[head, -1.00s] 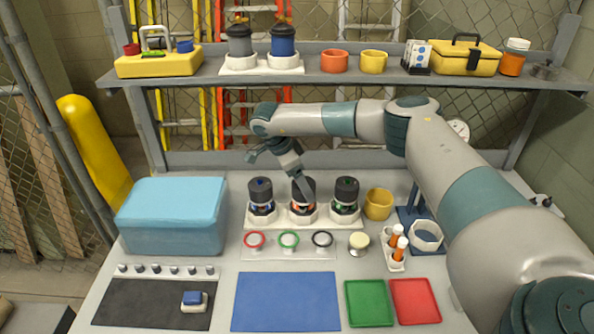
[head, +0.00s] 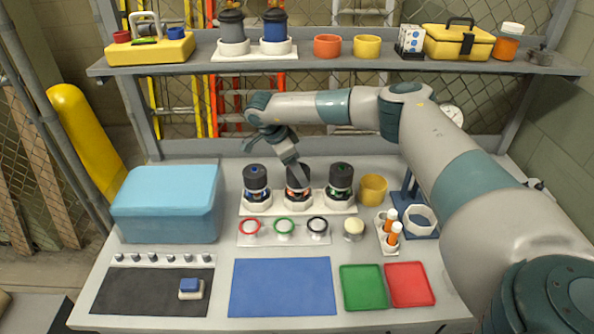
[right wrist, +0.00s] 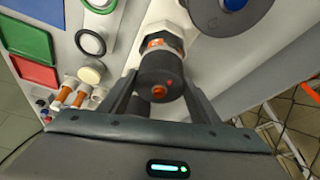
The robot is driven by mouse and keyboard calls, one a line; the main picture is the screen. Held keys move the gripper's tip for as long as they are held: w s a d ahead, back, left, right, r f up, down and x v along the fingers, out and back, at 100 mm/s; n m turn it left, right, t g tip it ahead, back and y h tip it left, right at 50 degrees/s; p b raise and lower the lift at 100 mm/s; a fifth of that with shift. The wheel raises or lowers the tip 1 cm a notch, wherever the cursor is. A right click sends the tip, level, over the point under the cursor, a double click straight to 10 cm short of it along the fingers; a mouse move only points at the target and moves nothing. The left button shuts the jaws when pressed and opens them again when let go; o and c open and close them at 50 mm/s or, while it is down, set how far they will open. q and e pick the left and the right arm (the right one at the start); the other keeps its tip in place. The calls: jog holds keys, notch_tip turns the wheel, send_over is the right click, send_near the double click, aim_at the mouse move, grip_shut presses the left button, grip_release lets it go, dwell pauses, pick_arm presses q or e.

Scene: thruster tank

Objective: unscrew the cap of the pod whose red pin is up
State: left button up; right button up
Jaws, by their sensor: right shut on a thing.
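Three pods with dark caps stand in a row in white holders: a blue-marked pod (head: 256,182), a middle pod with orange-red parts (head: 299,196) and a green-marked pod (head: 341,180). My right gripper (head: 298,176) reaches down onto the middle pod's cap. In the right wrist view my right gripper (right wrist: 158,97) has its fingers on both sides of the dark cap (right wrist: 160,68), shut on it. An orange-red pin (right wrist: 158,91) shows on top of this cap. The cap still sits on its body, with an orange band below. My left gripper is not in view.
Red, green and black rings (head: 284,227) lie in front of the pods. A yellow cup (head: 373,189) and a stand with orange tubes (head: 390,237) are to the right. A blue box (head: 167,203) stands left. The blue mat (head: 283,286) in front is bare.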

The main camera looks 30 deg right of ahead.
jog(key=n+t, duration=0.1)
jog(key=n, duration=0.3)
jog(key=shift+n+t, duration=0.3)
jog(key=shift+t, duration=0.1)
jog(key=n+t+b, duration=0.1)
jog(key=n, duration=0.2)
jog(key=shift+n+t, duration=0.3)
jog(key=shift+n, duration=0.1)
jog(key=shift+r+n+y, duration=0.1)
jog(key=shift+n+y, duration=0.2)
jog(key=shift+r, duration=0.15)
jog(key=shift+r, duration=0.15)
jog(key=shift+r+p, duration=1.2)
jog(key=shift+r, duration=1.05)
